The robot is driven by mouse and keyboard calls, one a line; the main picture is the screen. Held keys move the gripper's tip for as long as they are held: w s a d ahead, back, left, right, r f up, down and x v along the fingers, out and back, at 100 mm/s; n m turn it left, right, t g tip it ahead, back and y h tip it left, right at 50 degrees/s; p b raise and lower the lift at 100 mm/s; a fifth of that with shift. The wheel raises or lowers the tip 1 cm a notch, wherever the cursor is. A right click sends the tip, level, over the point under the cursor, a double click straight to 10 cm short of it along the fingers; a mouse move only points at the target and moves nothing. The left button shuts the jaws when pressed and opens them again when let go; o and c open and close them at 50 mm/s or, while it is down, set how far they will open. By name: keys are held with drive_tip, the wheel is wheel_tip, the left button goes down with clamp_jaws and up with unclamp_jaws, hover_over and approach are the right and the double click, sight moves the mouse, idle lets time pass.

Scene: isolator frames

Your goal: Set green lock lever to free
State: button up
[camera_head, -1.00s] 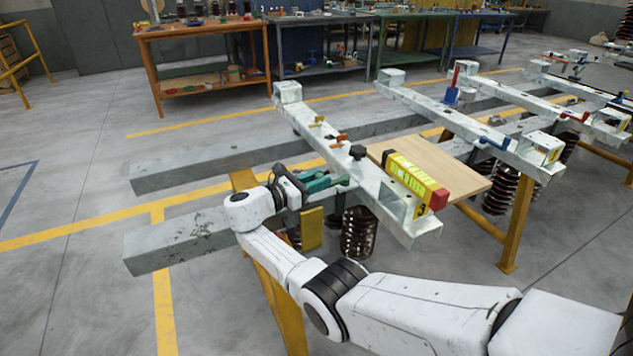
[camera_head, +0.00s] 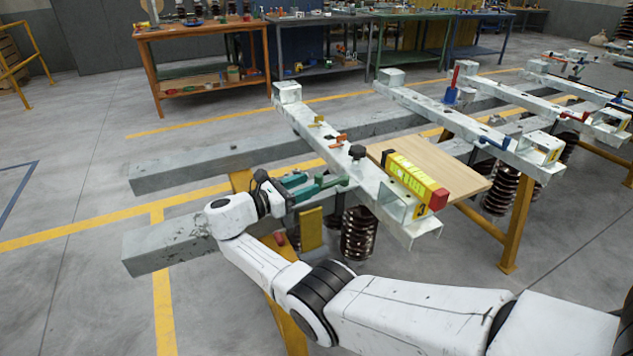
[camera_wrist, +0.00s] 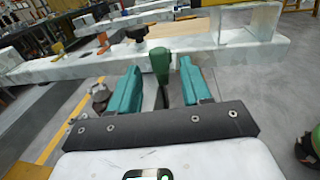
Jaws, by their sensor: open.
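The green lock lever (camera_head: 336,182) sticks out from the near side of the white beam (camera_head: 325,148). In the wrist view, the dark green lever handle (camera_wrist: 160,66) stands between my two teal fingers, with gaps on both sides. My gripper (camera_head: 312,186) is open and level with the lever, on its left in the head view. It also shows in the wrist view (camera_wrist: 158,78), with the lever's lower part partly hidden low between the fingers. I cannot tell how deep the lever sits between the fingertips.
A black knob (camera_head: 357,152), an orange lever (camera_head: 338,140) and a yellow lever (camera_head: 317,121) sit along the same beam. A yellow plate (camera_head: 312,230) and dark spring (camera_head: 359,235) are below.

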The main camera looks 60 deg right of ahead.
drive_tip(key=v, duration=0.5)
drive_tip(key=shift+a, duration=0.2)
idle(0.4)
